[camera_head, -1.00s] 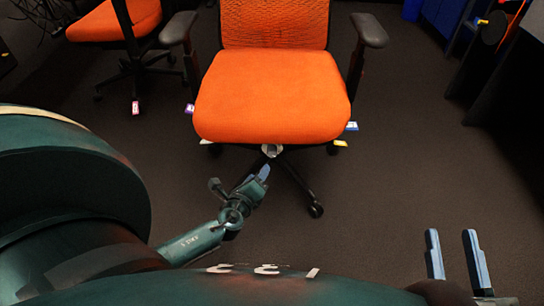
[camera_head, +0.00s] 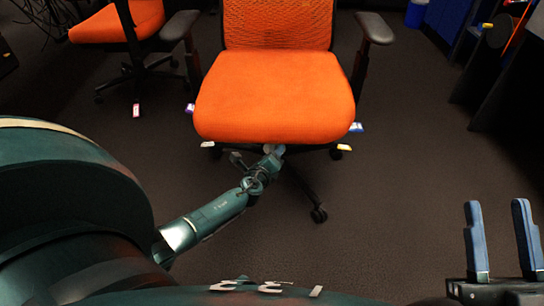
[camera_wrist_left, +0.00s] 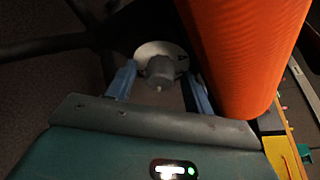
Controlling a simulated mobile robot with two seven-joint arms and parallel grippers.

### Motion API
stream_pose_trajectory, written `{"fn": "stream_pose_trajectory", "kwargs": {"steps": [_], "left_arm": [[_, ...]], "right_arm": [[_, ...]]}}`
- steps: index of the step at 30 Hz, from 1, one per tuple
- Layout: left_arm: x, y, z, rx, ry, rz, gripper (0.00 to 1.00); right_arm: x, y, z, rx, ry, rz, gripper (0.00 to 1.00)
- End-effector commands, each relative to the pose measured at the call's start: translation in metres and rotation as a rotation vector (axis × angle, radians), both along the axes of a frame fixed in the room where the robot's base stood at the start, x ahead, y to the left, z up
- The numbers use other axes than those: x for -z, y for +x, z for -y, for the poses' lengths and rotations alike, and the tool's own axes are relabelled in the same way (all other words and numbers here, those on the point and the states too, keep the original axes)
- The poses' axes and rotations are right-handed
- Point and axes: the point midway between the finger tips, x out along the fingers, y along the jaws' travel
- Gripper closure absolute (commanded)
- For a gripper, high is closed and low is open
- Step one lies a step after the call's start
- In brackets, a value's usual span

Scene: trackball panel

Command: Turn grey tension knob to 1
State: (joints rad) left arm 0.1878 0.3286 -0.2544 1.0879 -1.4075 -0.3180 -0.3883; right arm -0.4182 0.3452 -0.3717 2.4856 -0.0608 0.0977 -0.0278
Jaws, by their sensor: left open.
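The grey tension knob (camera_wrist_left: 160,72) shows in the left wrist view, in front of a round white dial (camera_wrist_left: 152,49) with a dark mark at its right. It sits beneath the orange seat of the chair (camera_head: 275,95). My left gripper (camera_wrist_left: 160,84) is open, with one blue finger on each side of the knob; I cannot tell whether they touch it. In the head view my left gripper (camera_head: 270,158) is at the seat's front edge, its tips partly hidden. My right gripper (camera_head: 500,235) is open and empty at the lower right.
A second orange chair (camera_head: 115,22) stands back left. Dark furniture (camera_head: 500,80) stands at right. The carpet (camera_head: 400,190) between is clear.

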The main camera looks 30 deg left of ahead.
Motion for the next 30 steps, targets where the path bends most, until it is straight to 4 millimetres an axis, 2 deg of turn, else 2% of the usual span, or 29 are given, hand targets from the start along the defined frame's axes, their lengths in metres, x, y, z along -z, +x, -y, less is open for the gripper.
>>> {"fn": "stream_pose_trajectory", "kwargs": {"steps": [2,18,28,30], "left_arm": [[-0.0001,-0.0001,0.0002,0.0,0.0,0.0,0.48],[0.0003,-0.0006,0.0,-0.001,0.0,-0.001,0.91],[-0.0021,-0.0004,0.0005,-0.001,0.035,-0.024,0.93],[-0.0035,-0.0001,0.0007,0.0,0.061,-0.04,0.93]], "right_arm": [[-0.0002,0.0,0.0,0.0,0.0,0.0,0.64],[0.0005,0.0001,-0.0001,0.0,0.0,-0.002,0.64],[-0.0025,0.0008,-0.0003,-0.002,0.001,-0.03,0.64],[0.0053,-0.0011,-0.0006,0.001,0.01,-0.087,0.64]]}}
